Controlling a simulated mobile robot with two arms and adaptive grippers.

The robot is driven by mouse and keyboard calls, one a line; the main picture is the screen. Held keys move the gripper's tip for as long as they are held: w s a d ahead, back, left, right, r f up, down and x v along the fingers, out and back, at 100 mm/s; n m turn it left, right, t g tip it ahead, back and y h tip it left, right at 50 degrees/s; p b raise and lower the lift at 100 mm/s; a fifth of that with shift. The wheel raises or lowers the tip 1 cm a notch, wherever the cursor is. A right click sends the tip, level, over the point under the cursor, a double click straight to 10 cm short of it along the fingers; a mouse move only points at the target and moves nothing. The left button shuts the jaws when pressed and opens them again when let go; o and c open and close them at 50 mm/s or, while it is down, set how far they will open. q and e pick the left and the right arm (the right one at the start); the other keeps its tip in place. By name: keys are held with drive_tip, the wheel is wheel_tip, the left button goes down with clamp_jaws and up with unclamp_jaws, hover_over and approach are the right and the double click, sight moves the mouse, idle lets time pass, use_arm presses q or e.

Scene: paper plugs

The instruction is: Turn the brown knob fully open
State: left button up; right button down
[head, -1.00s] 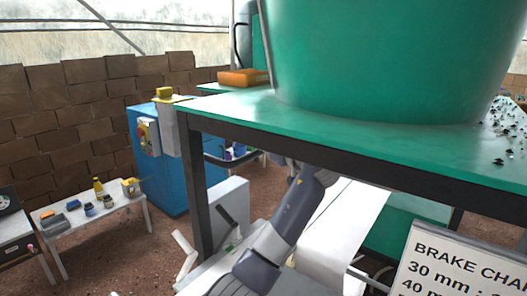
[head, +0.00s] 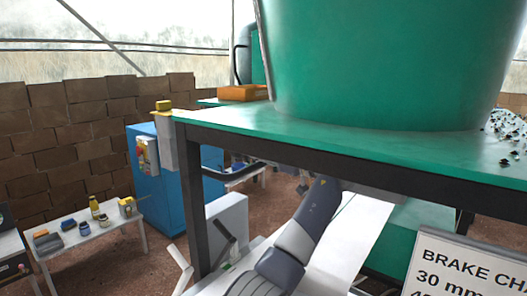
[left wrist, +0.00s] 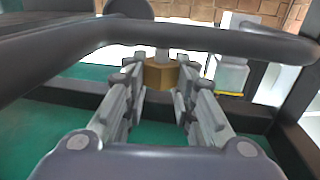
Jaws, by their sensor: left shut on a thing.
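The brown knob (left wrist: 161,75) shows in the left wrist view as a many-sided block on a pale stem, just above the middle. My left gripper (left wrist: 160,86) has one finger on each side of it and is shut on it. The inner finger faces meeting the knob are partly hidden. In the head view my grey-blue arm reaches up under the green table (head: 220,117), and its gripper and the knob are hidden there. My right gripper is not in view.
A dark bar (left wrist: 215,40) crosses close above the knob in the left wrist view. The head view shows a large green tub (head: 375,65) on the table, a dark table leg (head: 194,200), a white sign (head: 465,265) and a blue cabinet (head: 160,185).

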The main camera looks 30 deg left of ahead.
use_arm(q)
drive_tip(key=shift+r, duration=0.1)
drive_tip(key=o, duration=1.1)
drive_tip(key=v, duration=1.2)
drive_tip(key=shift+w, duration=0.1)
